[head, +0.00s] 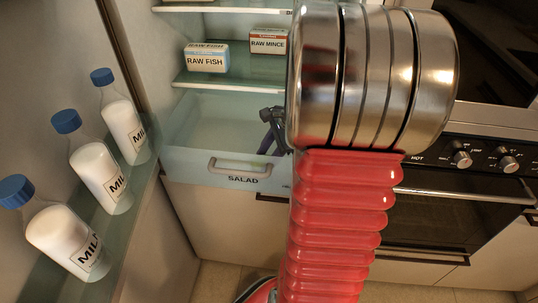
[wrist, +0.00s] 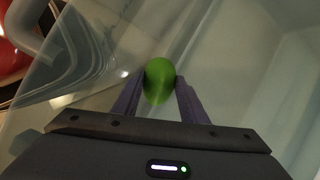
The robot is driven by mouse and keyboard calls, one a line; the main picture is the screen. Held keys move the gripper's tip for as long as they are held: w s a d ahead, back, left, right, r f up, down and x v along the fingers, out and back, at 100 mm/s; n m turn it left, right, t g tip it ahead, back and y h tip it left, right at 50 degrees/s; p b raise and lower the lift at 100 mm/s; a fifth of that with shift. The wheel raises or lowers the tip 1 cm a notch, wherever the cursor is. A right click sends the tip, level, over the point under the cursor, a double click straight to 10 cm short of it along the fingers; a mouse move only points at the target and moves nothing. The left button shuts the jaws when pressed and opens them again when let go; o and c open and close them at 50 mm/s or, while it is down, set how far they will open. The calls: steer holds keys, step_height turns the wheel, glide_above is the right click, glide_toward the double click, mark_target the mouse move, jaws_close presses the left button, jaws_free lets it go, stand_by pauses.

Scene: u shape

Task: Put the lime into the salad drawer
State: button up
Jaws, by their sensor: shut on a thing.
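The lime (wrist: 159,81) is green and sits between the two fingertips of my gripper (wrist: 159,88) in the wrist view. My gripper is shut on it. In the head view my gripper (head: 268,145) shows partly beside my arm, at the right part of the salad drawer (head: 232,178); the lime is hidden there. The drawer is pulled out, clear-walled, with a handle and a SALAD label. The wrist view shows pale translucent walls around the lime. I cannot tell how deep in the drawer the lime is.
Milk bottles (head: 99,175) stand in the open fridge door's shelf (head: 125,210) at left. A shelf (head: 225,80) above the drawer holds a raw fish box (head: 206,58) and a raw mince box (head: 268,42). An oven (head: 455,210) is at right. My arm blocks the middle.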

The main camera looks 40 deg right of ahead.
steer(key=o, duration=1.2)
steer(key=shift+r, duration=0.1)
steer(key=v, duration=1.2)
steer(key=shift+d, duration=0.1)
